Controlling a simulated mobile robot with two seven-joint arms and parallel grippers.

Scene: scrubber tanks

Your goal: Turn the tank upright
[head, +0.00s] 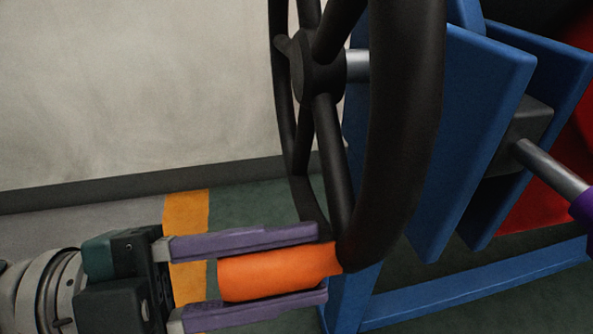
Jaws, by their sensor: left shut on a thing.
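A large black handwheel (405,120) with spokes stands upright in the middle of the head view, on a metal shaft (357,66). An orange handle (275,272) sticks out to the left from the bottom of its rim. My left gripper (322,263) comes in from the lower left and is shut on the orange handle, one purple finger above it and one below. A red curved surface, perhaps the tank (545,195), shows in part at the right edge behind the blue frame. Whether it is upright cannot be told. My right gripper is not in view.
A blue metal frame (470,130) stands right behind the wheel, with a blue floor beam (480,285) at its foot. A metal rod (550,170) with a purple end juts out at the right. A pale wall (130,90) and green floor with a yellow stripe (188,240) lie to the left.

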